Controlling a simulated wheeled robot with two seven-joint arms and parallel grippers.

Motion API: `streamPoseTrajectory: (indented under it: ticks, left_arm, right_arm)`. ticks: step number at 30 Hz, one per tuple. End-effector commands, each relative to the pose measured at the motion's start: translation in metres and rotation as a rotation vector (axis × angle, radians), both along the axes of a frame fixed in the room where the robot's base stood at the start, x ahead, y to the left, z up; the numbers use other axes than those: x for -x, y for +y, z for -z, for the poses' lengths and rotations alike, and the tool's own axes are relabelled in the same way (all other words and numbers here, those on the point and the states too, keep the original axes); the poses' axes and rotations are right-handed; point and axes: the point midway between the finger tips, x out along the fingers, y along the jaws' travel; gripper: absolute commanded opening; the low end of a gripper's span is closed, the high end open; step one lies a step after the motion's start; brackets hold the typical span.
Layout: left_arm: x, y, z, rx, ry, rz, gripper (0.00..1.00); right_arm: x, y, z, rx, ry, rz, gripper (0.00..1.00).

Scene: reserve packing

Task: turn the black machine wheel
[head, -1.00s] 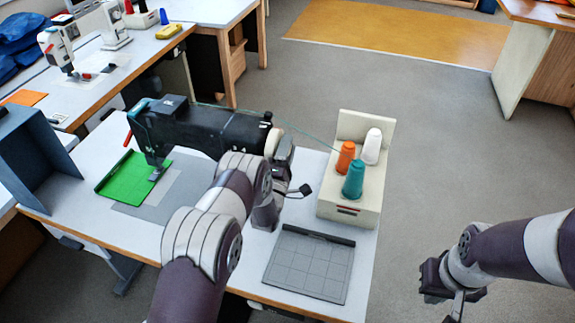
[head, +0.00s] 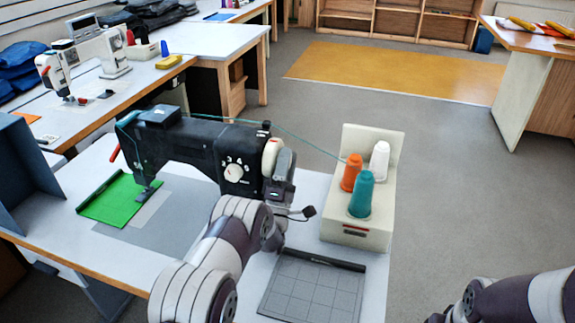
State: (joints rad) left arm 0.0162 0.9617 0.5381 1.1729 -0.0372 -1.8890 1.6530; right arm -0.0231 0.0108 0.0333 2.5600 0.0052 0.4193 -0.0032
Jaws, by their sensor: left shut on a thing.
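The black sewing machine (head: 190,150) stands on the white table with its needle end to the left. Its cream hand wheel (head: 271,157) is at the machine's right end. My left gripper (head: 279,170) is at this wheel, shut on it from the right, and its grey parts hide some of the wheel. My left arm comes up from the bottom in front of the table. My right arm shows at the bottom right corner, and its fingers are out of the picture.
A cream thread stand (head: 358,236) with orange, white and teal cones is right of the wheel; a thread runs to the machine. A gridded grey mat (head: 313,288) lies in front. Green cloth (head: 120,200) is under the needle. A blue-grey bin (head: 22,175) stands left.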

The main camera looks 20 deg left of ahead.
Motion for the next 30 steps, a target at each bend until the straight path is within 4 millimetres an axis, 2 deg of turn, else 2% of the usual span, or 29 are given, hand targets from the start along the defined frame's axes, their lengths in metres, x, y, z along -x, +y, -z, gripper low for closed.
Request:
streamPoseTrajectory:
  ticks: [7,8,9,20,25,30]
  left_arm:
    - [0.0,0.0,0.001,0.001,0.002,-0.001,0.19]
    - [0.0,0.0,0.001,0.001,0.002,-0.001,0.56]
    - [0.0,0.0,0.001,0.001,0.002,-0.001,0.69]
    - [0.002,0.0,0.004,0.0,0.003,0.0,0.69]
    - [0.02,0.001,0.025,0.0,0.005,-0.001,0.69]
    - [0.046,0.002,0.024,0.001,0.001,-0.001,0.69]
  right_arm:
    - [0.0,0.0,0.0,0.0,0.0,0.0,0.0]
    - [0.0,0.0,0.0,0.0,0.0,0.0,0.0]
    - [0.0,0.0,0.0,0.0,0.0,0.0,0.0]
    - [0.0,0.0,0.002,0.0,0.0,0.0,0.0]
    - [0.0,0.0,0.01,0.0,0.0,0.0,0.0]
    - [0.0,0.0,0.019,0.0,0.0,0.0,0.0]
